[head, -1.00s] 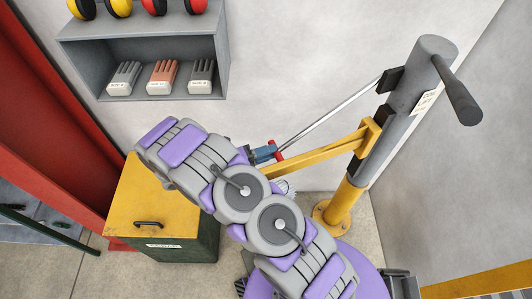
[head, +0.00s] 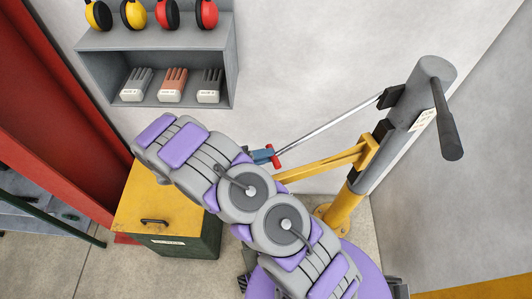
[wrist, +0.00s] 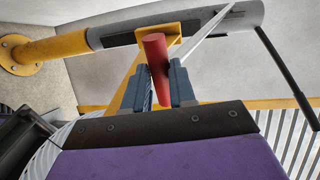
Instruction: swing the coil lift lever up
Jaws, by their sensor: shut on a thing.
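The coil lift is a grey column (head: 391,131) on a yellow post (head: 344,208). Its lever is a thin silver rod (head: 325,130) with a red grip (head: 276,161) at its lower left end. The rod slopes up to the right to a black block on the column. My gripper (head: 263,155) is at the red grip, largely hidden behind my arm. In the wrist view, the red grip (wrist: 153,52) sits between the two blue-grey fingers of my gripper (wrist: 161,85), which are shut on it.
A yellow bracket arm (head: 323,163) lies just below the rod. A dark bar (head: 446,125) hangs from the column's top. A yellow-topped cabinet (head: 140,205) stands left. A wall shelf (head: 160,40) with ear muffs and gloves is above. Bare wall lies between shelf and column.

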